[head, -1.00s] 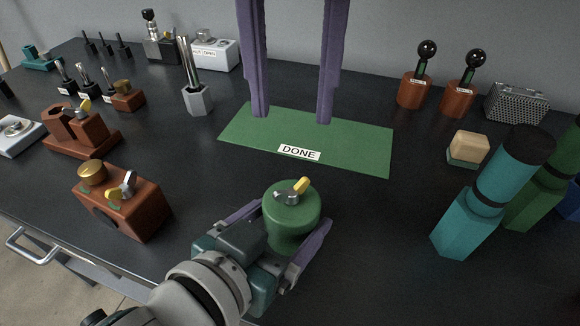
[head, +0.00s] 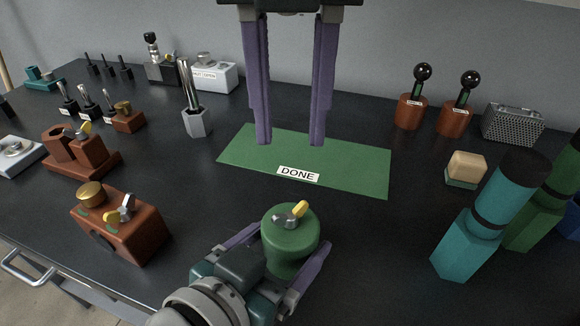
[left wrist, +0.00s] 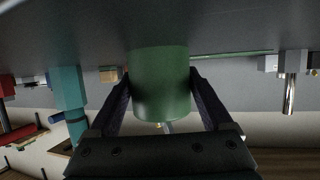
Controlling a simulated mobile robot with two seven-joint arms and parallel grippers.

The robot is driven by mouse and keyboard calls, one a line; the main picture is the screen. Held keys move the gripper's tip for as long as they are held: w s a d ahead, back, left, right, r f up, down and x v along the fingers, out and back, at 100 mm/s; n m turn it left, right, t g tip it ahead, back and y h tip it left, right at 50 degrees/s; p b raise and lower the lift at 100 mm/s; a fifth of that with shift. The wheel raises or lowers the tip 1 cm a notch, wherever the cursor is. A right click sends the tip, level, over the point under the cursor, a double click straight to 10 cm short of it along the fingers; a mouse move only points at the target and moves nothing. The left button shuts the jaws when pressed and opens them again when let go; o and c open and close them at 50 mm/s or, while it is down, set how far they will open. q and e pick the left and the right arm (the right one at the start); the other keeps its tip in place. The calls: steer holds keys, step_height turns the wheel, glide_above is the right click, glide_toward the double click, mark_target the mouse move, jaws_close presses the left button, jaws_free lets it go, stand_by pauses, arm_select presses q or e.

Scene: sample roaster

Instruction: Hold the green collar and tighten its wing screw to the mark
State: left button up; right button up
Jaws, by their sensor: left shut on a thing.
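The green collar (head: 290,236) is a round, upright body at the front middle in the head view. A silver wing screw (head: 291,216) with one yellow wing sits on its top; the yellow wing points up and right. I cannot make out the mark. My left gripper (head: 287,252) is shut on the collar, one finger on each side. The left wrist view shows the collar (left wrist: 161,82) between both fingers. I cannot tell whether it touches the table. My right gripper (head: 290,142) is open and empty, fingers pointing down, beyond the collar over the green mat.
The green mat (head: 350,168) bears a DONE label. A brown block (head: 135,232) with a brass knob and wing screw stands left. Teal (head: 468,245) and green tall holders stand right. A small cream-topped block (head: 466,168) lies nearby. Bare table surrounds the collar.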

mark_target(290, 208)
step_height(290, 208, down, 10)
steer(key=n, duration=2.5)
steer(key=shift+f, duration=0.1)
jaws_close()
